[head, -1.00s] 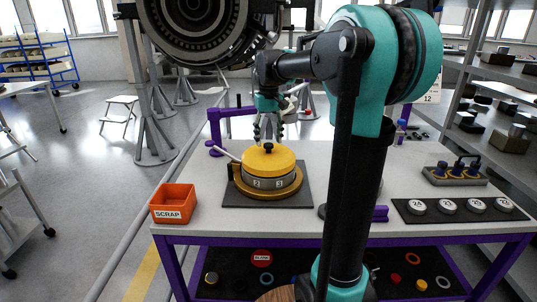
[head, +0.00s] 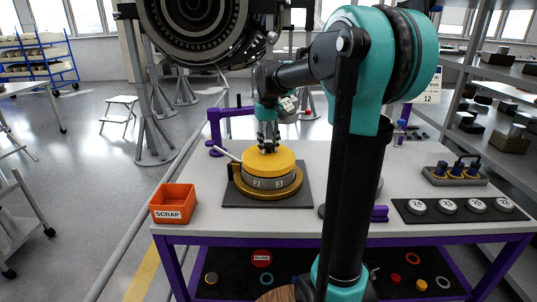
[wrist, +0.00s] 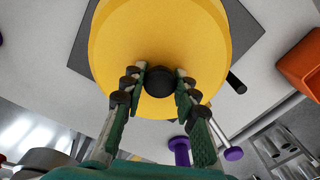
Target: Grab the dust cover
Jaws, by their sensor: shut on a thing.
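The dust cover (head: 262,158) is a yellow round cap with a black knob on top. It sits on a grey drum marked 2 and 3, in a brass-coloured ring base on a dark mat. My gripper (head: 268,147) points down over the cover, its fingers at the knob. In the wrist view the yellow cover (wrist: 150,45) fills the upper middle, and the black knob (wrist: 160,81) lies between the fingertips of my gripper (wrist: 160,84). The fingers are shut on the knob. The head view hides most of the knob behind the fingers.
An orange SCRAP bin (head: 173,203) stands at the bench's left front corner. A purple bracket (head: 215,128) rises behind the cover. A dark strip with several numbered discs (head: 447,206) lies at the right. A large engine (head: 205,25) hangs beyond, at the upper left.

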